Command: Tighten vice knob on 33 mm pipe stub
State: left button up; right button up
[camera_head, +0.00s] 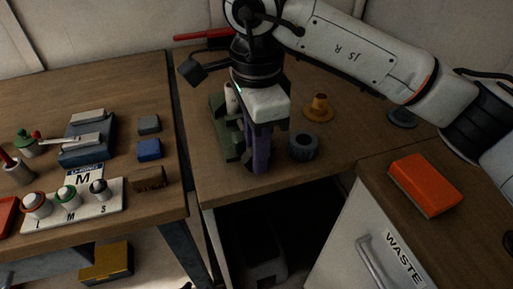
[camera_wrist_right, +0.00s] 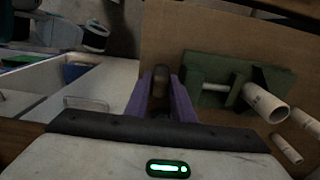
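The green vice (camera_head: 220,130) stands on the middle table, partly hidden behind my right gripper. In the right wrist view the vice (camera_wrist_right: 195,95) has a pale pipe stub (camera_wrist_right: 265,104) at its right end. My right gripper (camera_head: 259,167) points down with purple fingers at the vice's right side in the head view. In the right wrist view a dark rounded knob (camera_wrist_right: 158,82) lies between the fingertips. The fingers flank it closely; I cannot tell whether they touch it. In the head view the knob is hidden by the gripper. My left gripper is out of view.
A dark ring (camera_head: 303,147) and a brass flanged part (camera_head: 319,107) stand right of the gripper. Loose pale pipes (camera_wrist_right: 286,148) lie beside the vice. An orange box (camera_head: 425,184) sits on the waste cabinet. The left table (camera_head: 120,75) holds blocks and a labelled rack.

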grip_shut()
jog(key=y+b, duration=0.2)
jog(key=shift+w+d+f+g+b, duration=0.1)
jog(key=shift+d+f+g+b, duration=0.2)
jog(key=shift+f+b, duration=0.1)
jog(key=shift+y+b, duration=0.5)
jog(key=shift+r+g+y+b, duration=0.3)
jog(key=shift+y+b, duration=0.05)
jog(key=shift+y, duration=0.15)
jog(key=shift+r, duration=0.1)
jog(key=shift+o, duration=1.3)
grip_release()
